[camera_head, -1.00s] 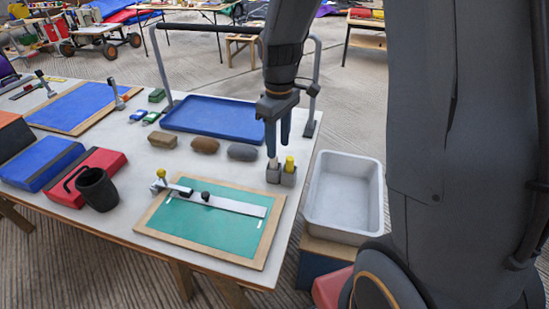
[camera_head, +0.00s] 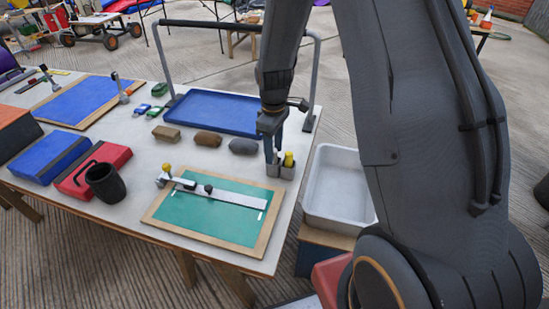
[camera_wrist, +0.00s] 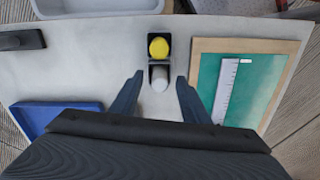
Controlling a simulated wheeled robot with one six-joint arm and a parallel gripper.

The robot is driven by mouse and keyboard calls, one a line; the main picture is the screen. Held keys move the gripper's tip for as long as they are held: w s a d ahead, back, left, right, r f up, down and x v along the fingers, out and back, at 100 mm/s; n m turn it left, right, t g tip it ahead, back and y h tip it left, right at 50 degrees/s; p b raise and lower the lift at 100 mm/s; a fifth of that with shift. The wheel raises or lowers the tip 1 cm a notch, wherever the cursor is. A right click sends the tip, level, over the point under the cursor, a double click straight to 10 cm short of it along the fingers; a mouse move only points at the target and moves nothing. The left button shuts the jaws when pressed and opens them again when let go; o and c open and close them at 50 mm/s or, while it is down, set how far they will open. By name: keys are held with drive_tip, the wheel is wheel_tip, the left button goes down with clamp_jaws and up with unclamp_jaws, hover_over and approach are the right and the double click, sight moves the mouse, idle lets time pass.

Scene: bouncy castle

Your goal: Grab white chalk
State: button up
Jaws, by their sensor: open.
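The white chalk (camera_wrist: 160,84) stands in a small dark grey holder (camera_wrist: 158,67) in the wrist view. A yellow piece (camera_wrist: 159,47) stands in the neighbouring cup, farther up that picture. My gripper (camera_wrist: 159,78) is open and empty, with one finger on each side of the white chalk in the picture; no contact shows. In the head view my gripper (camera_head: 272,157) points down over the left cup of the holder (camera_head: 273,171), and its fingers hide most or all of the white chalk. The yellow piece (camera_head: 289,158) shows in the right cup.
A green board (camera_head: 208,212) with a metal ruler lies in front of the holder. A blue tray (camera_head: 212,112) and several blocks lie behind and left. A grey bin (camera_head: 335,190) stands right of the table edge. A metal frame (camera_head: 312,80) rises behind my gripper.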

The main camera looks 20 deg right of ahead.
drive_tip(key=shift+f, duration=0.25)
drive_tip(key=shift+c, duration=0.5)
clamp_jaws()
drive_tip(key=shift+r, duration=0.15)
